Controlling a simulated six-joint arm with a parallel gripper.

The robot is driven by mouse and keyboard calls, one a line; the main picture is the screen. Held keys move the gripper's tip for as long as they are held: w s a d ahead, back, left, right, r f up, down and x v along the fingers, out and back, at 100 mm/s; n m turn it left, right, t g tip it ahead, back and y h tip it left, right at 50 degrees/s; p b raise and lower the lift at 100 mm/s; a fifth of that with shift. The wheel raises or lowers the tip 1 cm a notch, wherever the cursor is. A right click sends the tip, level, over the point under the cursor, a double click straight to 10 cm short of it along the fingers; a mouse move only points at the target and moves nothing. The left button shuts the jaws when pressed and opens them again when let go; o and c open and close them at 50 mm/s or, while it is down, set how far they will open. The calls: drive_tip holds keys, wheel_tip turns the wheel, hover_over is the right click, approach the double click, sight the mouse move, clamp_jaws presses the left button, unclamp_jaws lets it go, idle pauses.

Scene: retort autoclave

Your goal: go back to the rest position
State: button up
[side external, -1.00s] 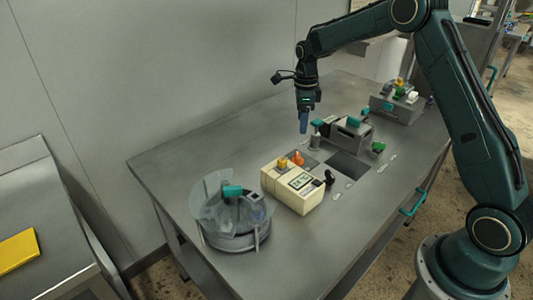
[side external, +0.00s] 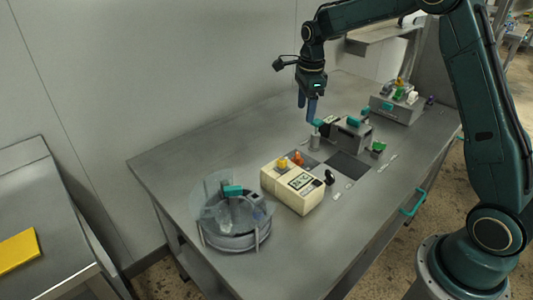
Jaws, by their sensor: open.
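My gripper (side external: 307,107) hangs from my dark green arm over the middle-back of the steel table (side external: 170,165). Its two blue fingers point down and stand apart, with nothing seen between them. The fingertips are above a small grey cylinder (side external: 315,140) that stands beside the grey machine with teal parts (side external: 350,137). In this view I cannot tell the exact height of the fingers over the cylinder.
A cream box with a display (side external: 293,188) stands mid-table, with orange and yellow pieces on it. A round clear-walled device (side external: 233,220) stands front left. A grey box with small coloured items (side external: 396,108) is at the back right. The table's left part is clear.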

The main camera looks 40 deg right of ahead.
drive_tip(key=s+a+r+n+t, duration=0.1)
drive_tip(key=s+a+r+n, duration=0.3)
drive_tip(key=s+r+n, duration=0.3)
drive_tip(key=s+a+r+n+t, duration=0.2)
drive_tip(key=s+a+r+n, duration=0.1)
drive_tip(key=s+r+n, duration=0.4)
drive_tip(key=s+a+f+n+t, duration=0.1)
drive_tip(key=s+a+n, duration=0.1)
drive_tip(key=s+n, duration=0.3)
drive_tip(key=s+a+f+n+t, duration=0.1)
drive_tip(key=s+n, duration=0.4)
drive_tip(key=s, duration=0.8)
drive_tip(key=shift+a+f+n, duration=0.3)
drive_tip(key=shift+a, duration=0.25)
